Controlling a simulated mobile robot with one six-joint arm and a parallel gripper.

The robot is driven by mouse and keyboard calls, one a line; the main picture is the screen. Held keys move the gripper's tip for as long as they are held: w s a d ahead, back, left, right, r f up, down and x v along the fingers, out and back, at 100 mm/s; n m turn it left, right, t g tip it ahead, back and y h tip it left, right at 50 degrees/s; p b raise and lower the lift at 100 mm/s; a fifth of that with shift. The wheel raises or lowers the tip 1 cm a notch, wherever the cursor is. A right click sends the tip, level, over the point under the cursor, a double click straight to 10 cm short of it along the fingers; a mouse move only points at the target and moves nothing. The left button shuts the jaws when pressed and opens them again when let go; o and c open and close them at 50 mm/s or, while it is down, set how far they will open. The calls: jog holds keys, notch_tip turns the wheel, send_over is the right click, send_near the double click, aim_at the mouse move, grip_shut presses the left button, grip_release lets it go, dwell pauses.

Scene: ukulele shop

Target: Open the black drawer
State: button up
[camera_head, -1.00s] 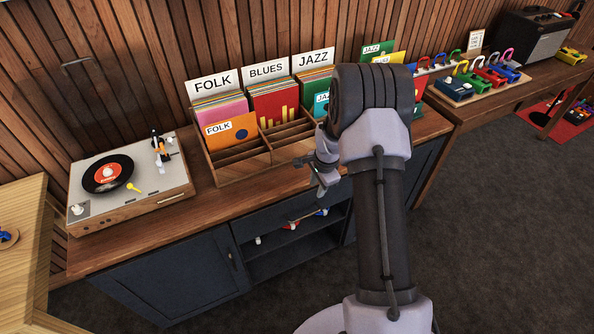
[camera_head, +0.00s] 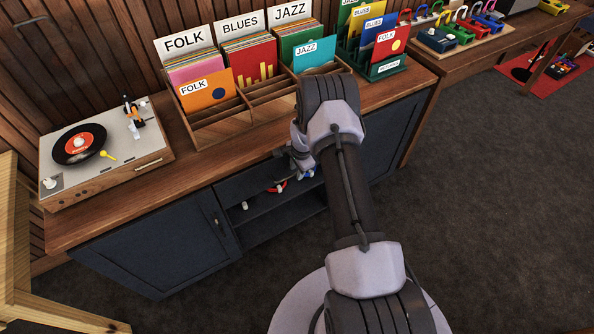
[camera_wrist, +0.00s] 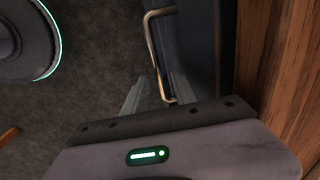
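A dark drawer front (camera_head: 240,184) lies just under the wooden countertop, above the open middle shelf of the cabinet; it looks closed, though my arm covers part of it. In the wrist view a brass bar handle (camera_wrist: 152,45) stands out from the dark front (camera_wrist: 195,45). My gripper (camera_wrist: 160,85) is open, with its two fingers on either side of the handle's lower end; I cannot tell whether they touch it. In the head view my gripper is at the countertop's front edge, mostly hidden by my wrist.
The countertop (camera_head: 150,200) carries a turntable (camera_head: 105,150) and a wooden record rack (camera_head: 225,125). A cabinet door (camera_head: 160,245) is left of the open shelf (camera_head: 270,208), which holds small items. Carpet floor (camera_head: 480,220) is free at right.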

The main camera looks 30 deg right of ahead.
grip_shut()
dwell(1.4)
